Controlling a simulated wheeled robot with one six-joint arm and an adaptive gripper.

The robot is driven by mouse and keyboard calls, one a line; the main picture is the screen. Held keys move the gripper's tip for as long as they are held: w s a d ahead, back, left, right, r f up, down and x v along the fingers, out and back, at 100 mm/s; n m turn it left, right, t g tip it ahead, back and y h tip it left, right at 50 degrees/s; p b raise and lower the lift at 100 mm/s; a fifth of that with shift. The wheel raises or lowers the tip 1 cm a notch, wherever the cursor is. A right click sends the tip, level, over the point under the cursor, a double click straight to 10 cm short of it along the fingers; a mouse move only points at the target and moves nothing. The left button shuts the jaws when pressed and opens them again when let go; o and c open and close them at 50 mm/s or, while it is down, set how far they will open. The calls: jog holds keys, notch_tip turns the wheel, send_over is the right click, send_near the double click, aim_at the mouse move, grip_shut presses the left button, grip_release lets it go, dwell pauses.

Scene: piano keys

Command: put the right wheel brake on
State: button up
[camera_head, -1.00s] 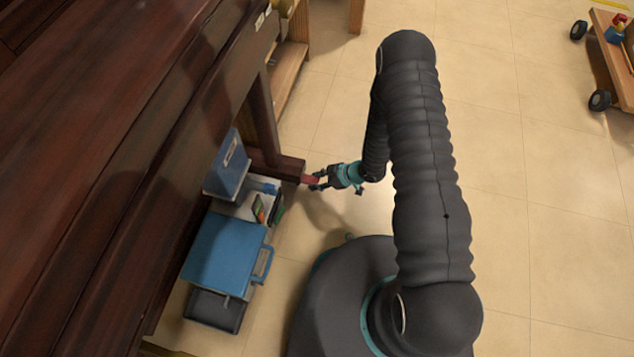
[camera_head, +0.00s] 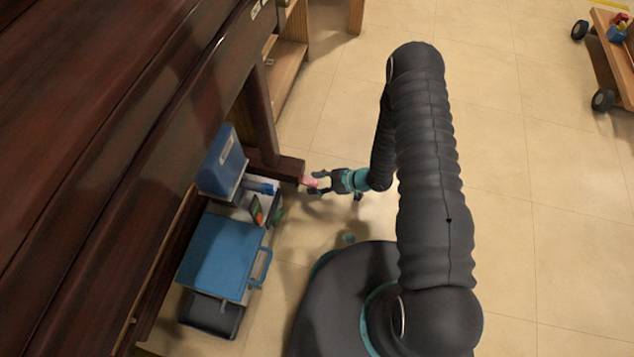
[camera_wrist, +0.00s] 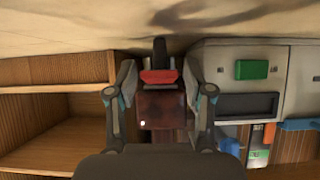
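The brake is a small red lever (camera_wrist: 159,76) at the end of the dark brown piano foot (camera_wrist: 162,108), above a black caster wheel (camera_wrist: 159,50) in the wrist view, which shows the floor at the top. In the head view the lever (camera_head: 308,181) looks pinkish and sticks out from the foot (camera_head: 285,168) toward my gripper. My gripper (camera_head: 314,182) is open, its fingers spread on either side of the lever. The lever's exact tilt is hard to tell.
A blue case (camera_head: 222,255) and a blue box (camera_head: 222,162) stand beside the foot, near the piano body (camera_head: 110,150). A wooden shelf (camera_head: 290,62) is behind. A wheeled wooden cart (camera_head: 612,60) is at the far right. The tiled floor right of my arm is clear.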

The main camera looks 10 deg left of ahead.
jog(key=shift+d, duration=0.15)
jog(key=v, duration=1.2)
jog(key=shift+f, duration=0.1)
dwell(0.4)
